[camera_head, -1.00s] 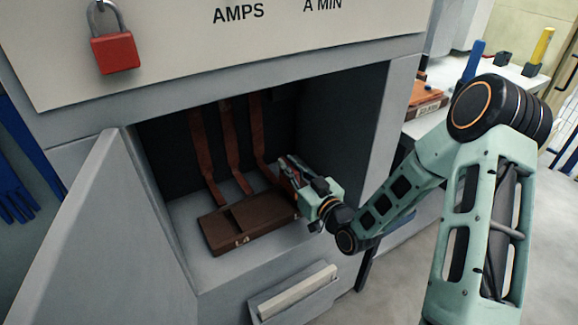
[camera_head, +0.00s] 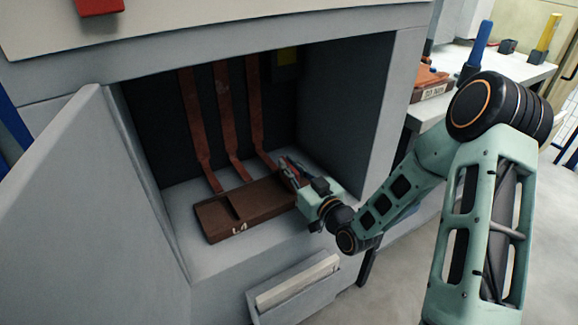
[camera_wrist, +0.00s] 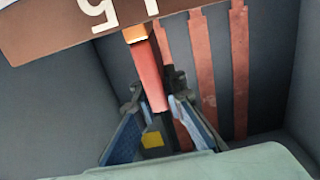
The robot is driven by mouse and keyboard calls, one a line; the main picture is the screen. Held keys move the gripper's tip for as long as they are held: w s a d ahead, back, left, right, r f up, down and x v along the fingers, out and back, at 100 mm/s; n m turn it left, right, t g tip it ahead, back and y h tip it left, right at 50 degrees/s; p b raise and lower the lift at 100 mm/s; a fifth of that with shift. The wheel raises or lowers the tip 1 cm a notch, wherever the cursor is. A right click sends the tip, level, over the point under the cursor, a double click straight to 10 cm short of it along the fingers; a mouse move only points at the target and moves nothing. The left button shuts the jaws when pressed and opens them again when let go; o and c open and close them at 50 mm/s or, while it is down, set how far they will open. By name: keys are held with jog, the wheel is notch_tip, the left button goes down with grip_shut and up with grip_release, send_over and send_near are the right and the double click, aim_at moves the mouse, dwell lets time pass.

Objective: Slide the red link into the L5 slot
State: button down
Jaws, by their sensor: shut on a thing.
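A dark brown slotted block (camera_head: 262,200) lies on the cabinet floor. Its front mark is hard to read in the head view; the wrist view shows the block (camera_wrist: 60,35) with an upside-down mark that looks like L5. My gripper (camera_head: 290,168) is at the block's right end. In the wrist view my gripper (camera_wrist: 158,130) is shut on the red link (camera_wrist: 149,78), whose copper-coloured end meets the block's edge. I cannot tell whether that end is inside a slot. The head view hides most of the link behind my gripper.
Several reddish-brown straps (camera_head: 227,115) run down the cabinet's back to the block. The cabinet door (camera_head: 75,210) stands open at the left. A paper holder (camera_head: 295,290) is on the front below. The cabinet's right wall (camera_head: 350,110) is close to my arm.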

jog(key=c, duration=1.9)
grip_release()
